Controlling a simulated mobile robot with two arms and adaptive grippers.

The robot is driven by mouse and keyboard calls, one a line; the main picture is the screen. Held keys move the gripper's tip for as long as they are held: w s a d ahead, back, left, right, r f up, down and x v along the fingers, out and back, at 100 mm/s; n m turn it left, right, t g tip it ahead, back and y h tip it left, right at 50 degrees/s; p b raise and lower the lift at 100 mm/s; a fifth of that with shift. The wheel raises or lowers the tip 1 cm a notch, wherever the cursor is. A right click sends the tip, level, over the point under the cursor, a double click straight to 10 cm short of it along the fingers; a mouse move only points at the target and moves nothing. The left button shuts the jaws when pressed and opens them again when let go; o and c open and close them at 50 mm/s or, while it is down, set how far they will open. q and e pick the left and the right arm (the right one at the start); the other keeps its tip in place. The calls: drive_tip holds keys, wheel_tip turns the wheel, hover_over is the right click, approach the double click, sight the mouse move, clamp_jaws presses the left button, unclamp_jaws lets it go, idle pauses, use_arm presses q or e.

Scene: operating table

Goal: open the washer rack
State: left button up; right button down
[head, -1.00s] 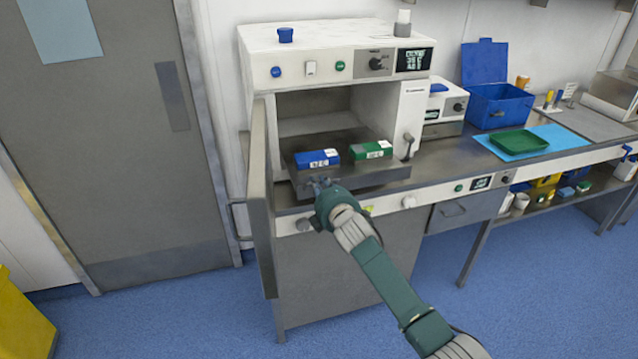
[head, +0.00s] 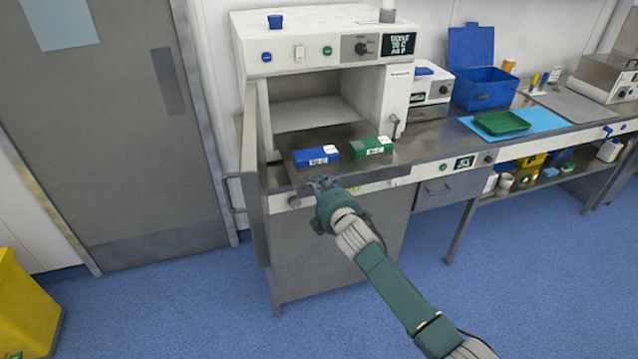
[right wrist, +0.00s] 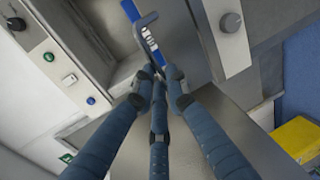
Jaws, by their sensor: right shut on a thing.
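The washer (head: 320,40) is a white and grey cabinet with an open front chamber, and its door (head: 254,190) stands open at the left. The washer rack (head: 375,169) is a flat grey tray sticking out of the chamber toward me. A blue box (head: 316,156) and a green box (head: 371,147) lie on it. My right gripper (head: 319,183) is shut at the rack's front edge. In the right wrist view, its blue fingers (right wrist: 160,85) close around a grey bar-like handle (right wrist: 144,24); the exact contact is partly hidden. My left gripper is out of view.
The open door stands close to the left of the rack and my gripper. A blue bin (head: 490,88) and a green tray (head: 501,122) on a blue mat are on the counter at right. A yellow bin (head: 25,305) stands at lower left. The blue floor in front is clear.

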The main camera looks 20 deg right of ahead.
drive_tip(key=c, duration=1.7)
unclamp_jaws()
drive_tip(key=shift+c, duration=0.2)
drive_tip(key=v, duration=1.2)
